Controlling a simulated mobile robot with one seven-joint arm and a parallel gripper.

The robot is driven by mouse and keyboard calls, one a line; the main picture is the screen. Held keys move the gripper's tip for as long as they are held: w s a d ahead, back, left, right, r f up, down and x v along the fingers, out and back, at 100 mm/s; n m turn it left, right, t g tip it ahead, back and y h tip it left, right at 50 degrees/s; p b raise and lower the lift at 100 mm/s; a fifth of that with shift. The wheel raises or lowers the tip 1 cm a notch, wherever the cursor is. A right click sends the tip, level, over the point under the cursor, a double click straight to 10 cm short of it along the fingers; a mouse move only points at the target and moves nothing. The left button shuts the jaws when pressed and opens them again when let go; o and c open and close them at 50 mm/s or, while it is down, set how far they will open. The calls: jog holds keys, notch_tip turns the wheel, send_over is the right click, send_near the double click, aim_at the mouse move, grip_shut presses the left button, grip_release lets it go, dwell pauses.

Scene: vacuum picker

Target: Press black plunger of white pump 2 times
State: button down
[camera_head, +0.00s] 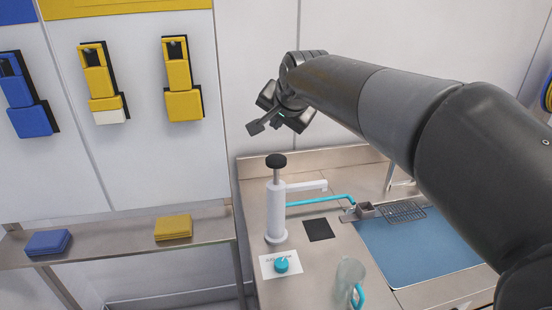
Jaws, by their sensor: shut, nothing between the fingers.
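The white pump (275,212) stands upright on the steel counter, with a white spout pointing right. Its black plunger knob (276,161) sits on a grey rod that is raised out of the pump body. My gripper (255,128) is shut and empty. It appears above and slightly left of the knob in the picture, apart from it. The arm reaches in from the right.
A teal knob on a white card (270,268), a clear jug with a teal handle (350,282) and a black square (319,230) are near the pump. A blue basin (425,250) and teal tap lie right. Yellow and blue holders hang on the left wall.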

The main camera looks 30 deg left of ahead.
aim_at(278, 163)
jog(key=shift+f, duration=3.2)
jog(key=shift+f, duration=0.4)
jog(key=shift+f, duration=2.15)
dwell(1.0)
jog(key=shift+r, duration=2.6)
